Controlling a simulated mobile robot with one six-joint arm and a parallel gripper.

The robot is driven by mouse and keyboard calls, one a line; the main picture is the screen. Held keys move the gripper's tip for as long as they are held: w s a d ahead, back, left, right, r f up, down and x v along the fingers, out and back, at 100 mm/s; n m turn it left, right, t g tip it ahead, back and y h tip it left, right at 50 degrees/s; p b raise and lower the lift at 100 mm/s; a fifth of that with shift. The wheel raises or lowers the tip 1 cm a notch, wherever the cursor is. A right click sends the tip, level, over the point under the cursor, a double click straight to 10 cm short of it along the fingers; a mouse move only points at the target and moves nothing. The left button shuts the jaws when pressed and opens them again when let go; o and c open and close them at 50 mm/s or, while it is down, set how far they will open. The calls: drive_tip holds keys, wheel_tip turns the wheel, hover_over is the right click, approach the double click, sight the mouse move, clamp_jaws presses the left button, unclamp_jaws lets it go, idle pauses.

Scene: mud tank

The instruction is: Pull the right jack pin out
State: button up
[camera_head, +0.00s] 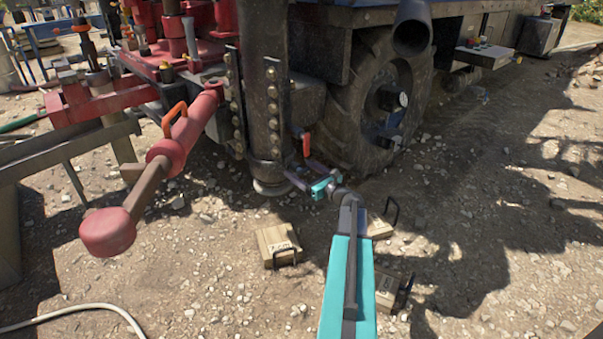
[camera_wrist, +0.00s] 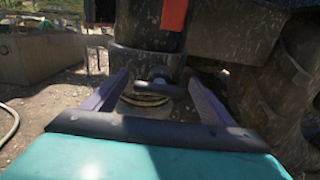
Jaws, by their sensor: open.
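The right jack leg (camera_head: 265,110) is a dark upright cylinder with bolted flanges, and its round foot (camera_head: 270,187) is near the gravel. The jack pin's red handle (camera_head: 306,145) hangs at the leg's right side. It also shows as a red-orange piece at the top of the wrist view (camera_wrist: 174,14), above my fingers. My gripper (camera_head: 299,173) is open low beside the leg, just below the handle. In the wrist view the two fingers (camera_wrist: 157,88) stand apart with the leg's lower end beyond them. I see no contact with the handle.
A large tyre (camera_head: 365,110) stands close on the right. Wooden blocks with black handles (camera_head: 278,245) lie on the gravel around my arm. A red arm with an orange handle (camera_head: 174,118) juts out at the left. Open gravel lies at the right.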

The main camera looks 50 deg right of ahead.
drive_tip(key=c, duration=1.5)
drive_tip(key=s+p, duration=0.1)
drive_tip(key=s, duration=0.3)
drive_tip(key=shift+s+a+r+p, duration=0.1)
drive_tip(key=shift+a+r+p, duration=0.05)
drive_tip(key=shift+p, duration=0.2)
drive_tip(key=shift+s, duration=0.4)
drive_tip(key=shift+s+f, duration=0.15)
drive_tip(key=shift+f, duration=0.1)
drive_tip(key=o, duration=1.5)
drive_tip(key=shift+r, duration=0.1)
